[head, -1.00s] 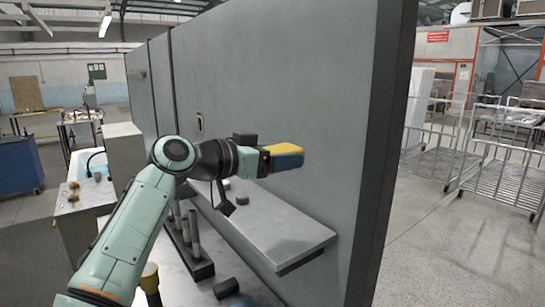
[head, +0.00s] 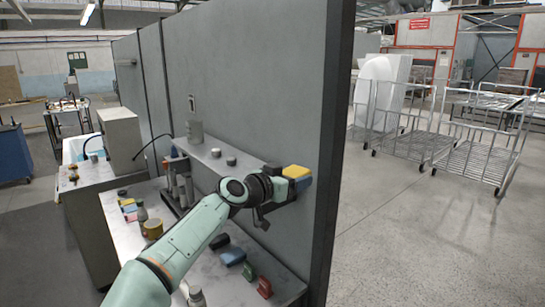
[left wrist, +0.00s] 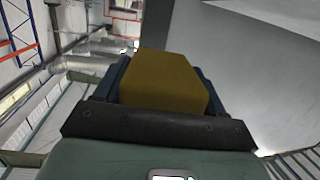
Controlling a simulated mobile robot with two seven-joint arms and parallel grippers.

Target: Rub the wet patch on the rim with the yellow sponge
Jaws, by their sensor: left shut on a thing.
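My left gripper (head: 291,181) is shut on the yellow sponge (head: 296,171), in front of the grey partition near its right edge. The sponge also shows in the left wrist view (left wrist: 163,82), with dark blue surfaces around its sides. I cannot make out the wet patch, and I see no surface that I can tell is the task's rim. My right gripper is in neither view.
A bench (head: 118,213) with bottles and small coloured things stands below my left arm. A narrow shelf (head: 213,152) runs along the partition (head: 255,95). Wire carts (head: 412,146) and a white rounded shell (head: 378,82) stand beyond open floor at right.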

